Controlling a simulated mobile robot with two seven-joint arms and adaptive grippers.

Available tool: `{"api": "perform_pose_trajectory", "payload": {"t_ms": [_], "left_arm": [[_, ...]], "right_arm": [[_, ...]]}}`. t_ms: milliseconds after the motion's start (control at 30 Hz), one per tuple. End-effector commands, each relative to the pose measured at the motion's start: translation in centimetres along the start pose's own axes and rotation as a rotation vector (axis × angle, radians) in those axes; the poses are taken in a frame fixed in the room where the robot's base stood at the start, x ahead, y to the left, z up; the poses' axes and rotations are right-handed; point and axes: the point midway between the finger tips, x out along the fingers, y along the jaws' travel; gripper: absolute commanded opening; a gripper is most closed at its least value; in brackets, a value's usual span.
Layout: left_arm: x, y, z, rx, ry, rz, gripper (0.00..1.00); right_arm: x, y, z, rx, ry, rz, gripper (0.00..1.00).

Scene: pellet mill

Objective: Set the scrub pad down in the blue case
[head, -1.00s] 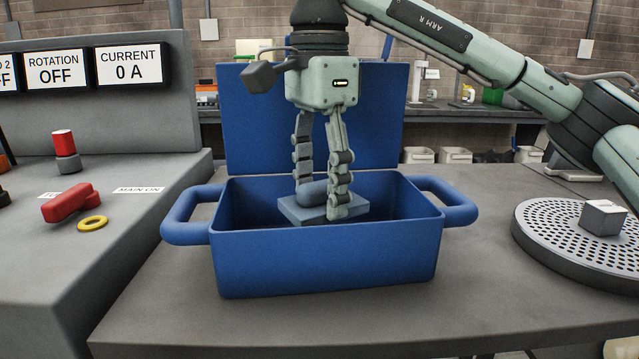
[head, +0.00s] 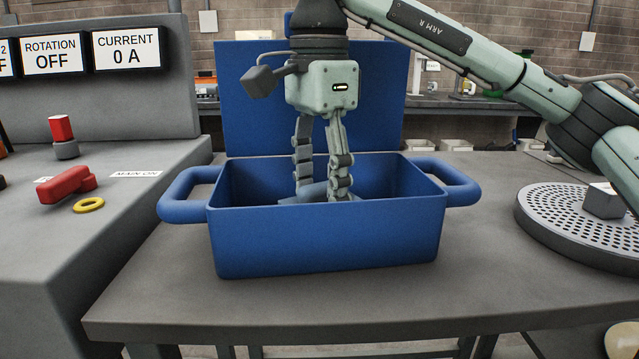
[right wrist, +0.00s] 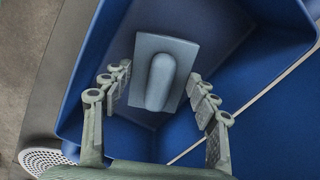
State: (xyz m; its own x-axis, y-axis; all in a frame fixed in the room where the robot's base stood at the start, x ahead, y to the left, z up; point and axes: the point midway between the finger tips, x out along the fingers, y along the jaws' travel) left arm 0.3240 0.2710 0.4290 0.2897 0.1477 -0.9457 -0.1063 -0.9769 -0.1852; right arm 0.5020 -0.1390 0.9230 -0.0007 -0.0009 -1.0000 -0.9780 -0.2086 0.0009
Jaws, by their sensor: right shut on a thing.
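The blue case (head: 325,243) stands open on the grey table, its lid (head: 255,95) raised at the back. My right gripper (head: 320,192) points down into the case, shut on the grey-blue scrub pad (head: 315,190). The front wall hides most of the pad in the head view. In the right wrist view the pad (right wrist: 180,55), with its raised rounded handle, shows between the fingers of my right gripper (right wrist: 158,88), inside the blue walls. I cannot tell whether the pad touches the case floor. My left gripper is not in view.
A grey control console (head: 150,165) with a red handle (head: 66,185) and a yellow ring (head: 89,205) stands at left. A round perforated plate (head: 560,222) bearing a grey block (head: 603,201) lies at right. The table in front of the case is clear.

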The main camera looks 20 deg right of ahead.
Motion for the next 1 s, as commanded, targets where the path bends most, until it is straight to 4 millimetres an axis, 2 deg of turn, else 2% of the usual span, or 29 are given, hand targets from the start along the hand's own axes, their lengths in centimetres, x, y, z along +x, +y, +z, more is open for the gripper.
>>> {"api": "perform_pose_trajectory", "payload": {"t_ms": [467,1000], "left_arm": [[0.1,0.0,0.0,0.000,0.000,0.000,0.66],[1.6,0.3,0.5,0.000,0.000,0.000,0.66]], "right_arm": [[0.1,0.0,0.0,0.000,0.000,-0.001,0.07],[2.5,0.0,0.0,0.001,0.000,-0.001,0.07]]}}
